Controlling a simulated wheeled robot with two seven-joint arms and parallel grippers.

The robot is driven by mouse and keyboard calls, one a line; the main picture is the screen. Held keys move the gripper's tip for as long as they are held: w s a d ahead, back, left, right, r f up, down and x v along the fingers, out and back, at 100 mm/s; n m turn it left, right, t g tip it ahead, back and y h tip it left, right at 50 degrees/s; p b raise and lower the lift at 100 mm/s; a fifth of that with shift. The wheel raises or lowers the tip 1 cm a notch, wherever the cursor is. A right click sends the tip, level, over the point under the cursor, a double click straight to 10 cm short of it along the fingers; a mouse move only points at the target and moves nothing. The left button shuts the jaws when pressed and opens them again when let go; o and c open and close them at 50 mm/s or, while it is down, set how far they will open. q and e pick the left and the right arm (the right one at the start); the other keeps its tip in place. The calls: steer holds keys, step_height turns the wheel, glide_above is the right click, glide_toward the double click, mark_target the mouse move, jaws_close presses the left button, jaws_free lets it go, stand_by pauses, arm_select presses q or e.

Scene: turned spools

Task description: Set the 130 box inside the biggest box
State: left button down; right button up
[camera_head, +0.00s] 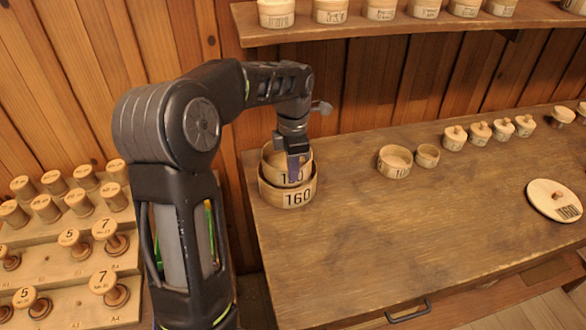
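The biggest box, a round pale wooden one marked 160 (298,198), stands at the left end of the workbench. A smaller round box (270,165) sits high at its mouth, its rim well above the 160 rim; its label reads 1_0 with the middle digit covered, fitting the 130 box. My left gripper (294,168) comes down from above at its near wall, one finger outside over the label, and appears shut on that wall. The other finger is hidden. How deep the lower edge reaches into the 160 box is hidden. My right gripper is not in view.
Two smaller open boxes (394,162) (427,155) stand to the right. Several small knobbed boxes (480,133) line the back. A round lid marked 160 (553,201) lies at the right. A shelf (400,27) with boxes hangs above. A spool rack (70,270) stands left. The bench's middle front is clear.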

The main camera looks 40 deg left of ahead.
arm_select(q)
steer(key=shift+f, duration=0.2)
stand_by(0.4)
steer(key=c, duration=2.1)
jaws_free()
steer(key=o, duration=0.5)
steer(key=shift+o, duration=0.3)
steer(key=o, duration=0.4)
steer(key=shift+c, duration=0.2)
steer(key=shift+r, duration=0.2)
steer(key=shift+r+p, duration=0.55)
steer(key=shift+r, duration=0.05)
